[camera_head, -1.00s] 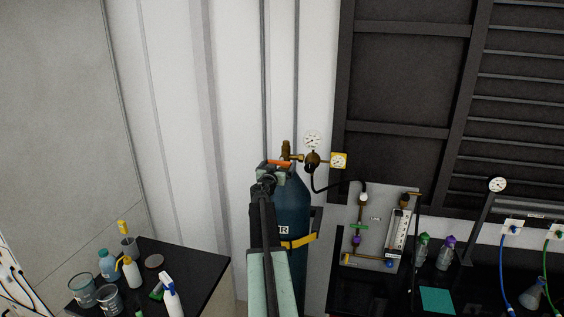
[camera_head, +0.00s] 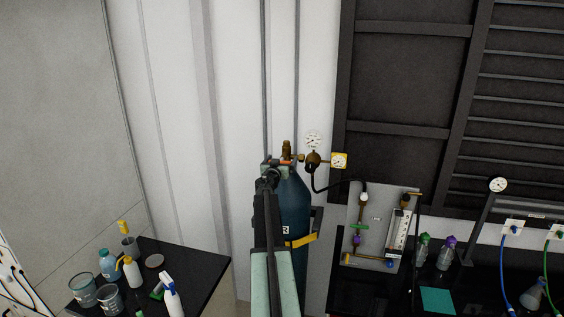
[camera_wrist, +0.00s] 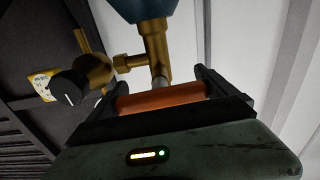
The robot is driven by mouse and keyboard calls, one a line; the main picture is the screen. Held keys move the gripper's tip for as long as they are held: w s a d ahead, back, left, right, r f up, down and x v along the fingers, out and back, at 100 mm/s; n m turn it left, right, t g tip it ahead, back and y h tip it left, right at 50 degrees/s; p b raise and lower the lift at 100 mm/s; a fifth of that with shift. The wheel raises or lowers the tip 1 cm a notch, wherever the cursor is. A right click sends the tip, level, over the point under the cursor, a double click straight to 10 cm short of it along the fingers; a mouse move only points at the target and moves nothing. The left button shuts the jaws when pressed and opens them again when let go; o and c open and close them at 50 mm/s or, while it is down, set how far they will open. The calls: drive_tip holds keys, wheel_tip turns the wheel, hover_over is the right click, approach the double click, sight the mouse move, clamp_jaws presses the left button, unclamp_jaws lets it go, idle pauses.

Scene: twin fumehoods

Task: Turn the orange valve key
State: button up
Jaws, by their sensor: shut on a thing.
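The orange valve key (camera_wrist: 162,100) lies across the wrist view, between the two dark fingers of my gripper (camera_wrist: 160,92). My gripper is shut on it. The key meets the stem below the brass cylinder valve (camera_wrist: 152,50), which appears upside down in this view. In the head view, my gripper (camera_head: 274,168) is at the top of the dark blue gas cylinder (camera_head: 292,205), beside the brass valve (camera_head: 287,150). Only a small orange bit of the key shows there; my gripper and arm hide the rest.
A brass regulator (camera_head: 313,159) with a white gauge (camera_head: 313,139) and a yellow-edged gauge (camera_head: 339,160) sits right of the valve. A black hose runs to a flow panel (camera_head: 374,225). A black table (camera_head: 205,265) with bottles and beakers stands at left.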

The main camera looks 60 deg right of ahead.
drive_tip(key=n, duration=0.4)
drive_tip(key=shift+n, duration=0.3)
drive_tip(key=n, duration=0.3)
drive_tip(key=shift+n, duration=0.3)
drive_tip(key=n, duration=0.4)
drive_tip(key=shift+n, duration=2.2)
drive_tip(key=o, duration=1)
